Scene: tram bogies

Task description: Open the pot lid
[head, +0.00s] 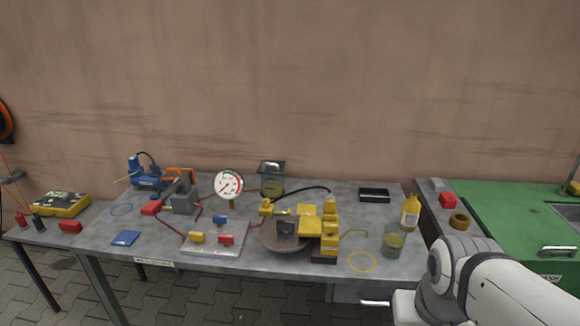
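A glass pot (272,187) with yellowish content stands at the back middle of the grey workbench. A flat, dark-edged lid (271,167) sits over its top; I cannot tell whether it is fully seated. An open-looking glass jar (394,242) with yellowish liquid stands near the bench's right front.
The workbench (375,212) holds a yellow machine (308,222), a round gauge (228,185), a yellow bottle (410,212), a black tray (374,195) and a blue pump (146,176). Hoses run near the pot. A green cabinet (520,215) stands at right.

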